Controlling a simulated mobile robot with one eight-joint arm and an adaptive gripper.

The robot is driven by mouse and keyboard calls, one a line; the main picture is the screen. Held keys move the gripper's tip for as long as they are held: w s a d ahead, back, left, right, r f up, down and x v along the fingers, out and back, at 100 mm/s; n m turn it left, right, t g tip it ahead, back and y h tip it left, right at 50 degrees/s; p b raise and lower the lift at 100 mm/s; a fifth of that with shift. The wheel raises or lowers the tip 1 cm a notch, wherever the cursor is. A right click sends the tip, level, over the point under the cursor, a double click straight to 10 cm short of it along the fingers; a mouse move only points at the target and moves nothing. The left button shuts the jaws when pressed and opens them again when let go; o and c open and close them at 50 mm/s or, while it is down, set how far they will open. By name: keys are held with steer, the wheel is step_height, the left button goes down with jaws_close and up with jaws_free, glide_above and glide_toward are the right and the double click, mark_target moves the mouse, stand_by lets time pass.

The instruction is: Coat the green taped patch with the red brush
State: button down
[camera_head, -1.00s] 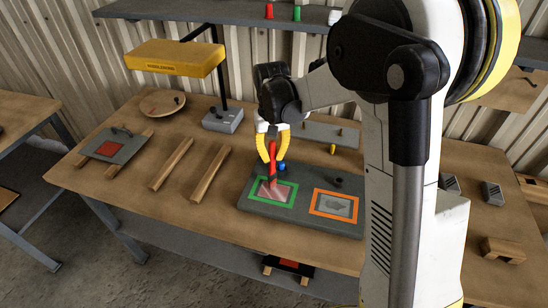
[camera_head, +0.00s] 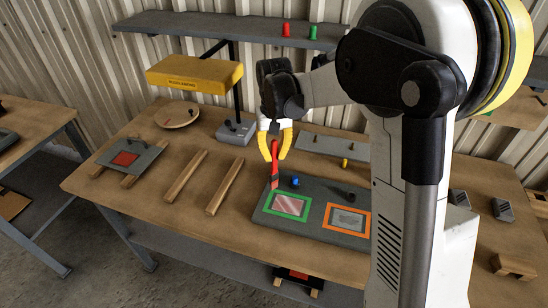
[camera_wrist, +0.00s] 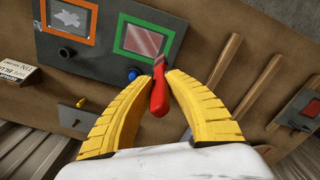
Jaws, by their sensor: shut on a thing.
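In the wrist view the brush's red handle (camera_wrist: 159,92) shows between the yellow fingers. The green taped patch (camera_head: 289,206) is a green frame around a pinkish, streaked surface, on the left of a dark grey panel (camera_head: 322,236). The brush tip is at the patch's far left corner; I cannot tell whether it touches. The wrist view also shows the patch's pinkish inside (camera_wrist: 143,41).
An orange-framed patch (camera_head: 347,219) with a grey blotch is right of the green one. A blue knob (camera_head: 295,182) and a dark knob stand behind them. Two wooden rails (camera_head: 185,175) lie to the left. A yellow lamp (camera_head: 194,74) hangs at the back left.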

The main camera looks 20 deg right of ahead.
steer(key=shift+s+r+p, duration=0.1)
steer(key=shift+r+p, duration=0.65)
steer(key=shift+r, duration=0.65)
